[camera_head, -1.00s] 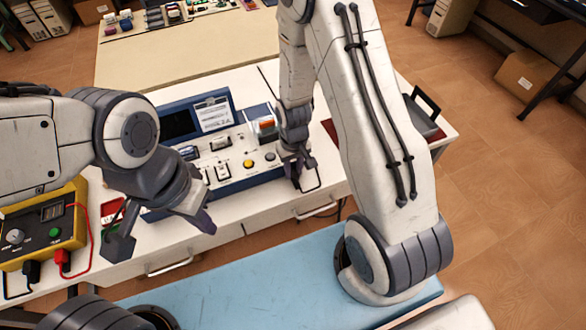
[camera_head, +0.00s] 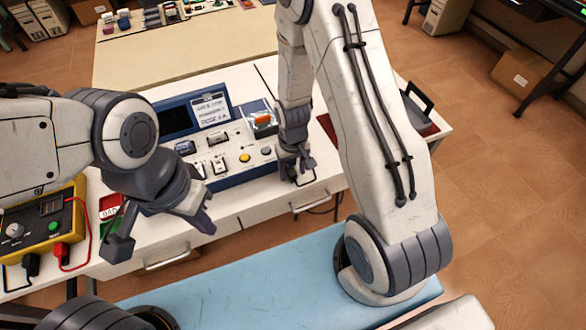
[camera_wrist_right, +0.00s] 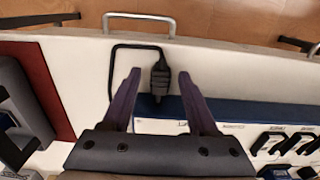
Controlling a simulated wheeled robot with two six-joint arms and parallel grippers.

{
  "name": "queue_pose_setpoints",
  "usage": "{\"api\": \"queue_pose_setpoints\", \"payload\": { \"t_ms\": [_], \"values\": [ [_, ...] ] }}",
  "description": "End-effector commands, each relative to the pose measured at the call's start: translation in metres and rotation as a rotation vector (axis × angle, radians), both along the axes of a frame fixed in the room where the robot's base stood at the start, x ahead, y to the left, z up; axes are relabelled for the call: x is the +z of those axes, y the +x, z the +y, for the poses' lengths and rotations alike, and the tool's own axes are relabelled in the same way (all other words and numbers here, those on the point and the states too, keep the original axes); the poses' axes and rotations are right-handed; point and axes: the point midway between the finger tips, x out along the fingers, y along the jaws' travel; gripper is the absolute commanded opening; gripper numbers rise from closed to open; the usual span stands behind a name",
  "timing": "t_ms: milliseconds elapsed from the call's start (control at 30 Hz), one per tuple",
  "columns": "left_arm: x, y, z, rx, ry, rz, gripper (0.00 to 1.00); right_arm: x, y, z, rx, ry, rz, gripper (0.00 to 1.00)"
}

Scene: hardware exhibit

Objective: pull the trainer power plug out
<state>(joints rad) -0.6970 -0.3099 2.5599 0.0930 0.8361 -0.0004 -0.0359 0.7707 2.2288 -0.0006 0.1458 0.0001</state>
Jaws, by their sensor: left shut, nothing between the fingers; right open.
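The trainer (camera_head: 228,165) is a blue unit with a pale control panel on the white bench. Its black power plug (camera_wrist_right: 159,78) shows in the right wrist view at the trainer's edge, with a black cord looping left. My right gripper (camera_wrist_right: 160,72) is open, its two purple fingers on either side of the plug in the picture, with gaps visible. In the head view my right gripper (camera_head: 303,180) is at the trainer's near right corner, and the plug is hard to make out there. My left gripper (camera_head: 206,226) is shut and empty, in front of the trainer's left part.
A yellow meter box (camera_head: 50,222) with red and black leads stands on the bench at left. Drawer handles (camera_head: 167,258) stick out along the bench front. A dark case on a red mat (camera_head: 428,128) lies at the right end.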

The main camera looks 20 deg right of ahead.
Motion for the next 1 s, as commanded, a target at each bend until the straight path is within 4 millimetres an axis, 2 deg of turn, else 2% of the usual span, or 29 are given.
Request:
{"api": "queue_pose_setpoints", "payload": {
  "t_ms": [267, 700, 833, 1000],
  "values": [
    [-0.001, 0.0, 0.0, 0.0, 0.0, 0.0, 0.0, 0.008, 0.002, 0.0, 0.001, 0.0, -0.005, 0.6],
    [-0.005, 0.0, 0.0, 0.0, 0.0, 0.0, 0.0, 0.085, 0.001, -0.001, -0.002, 0.0, -0.006, 0.6],
    [-0.005, 0.0, 0.0, 0.0, 0.0, 0.0, 0.0, 0.099, 0.001, -0.001, -0.002, 0.0, -0.004, 0.6],
    [-0.006, 0.0, 0.0, 0.0, 0.0, 0.0, 0.0, 0.105, 0.0, -0.001, -0.002, 0.0, -0.001, 0.6]
  ]
}}
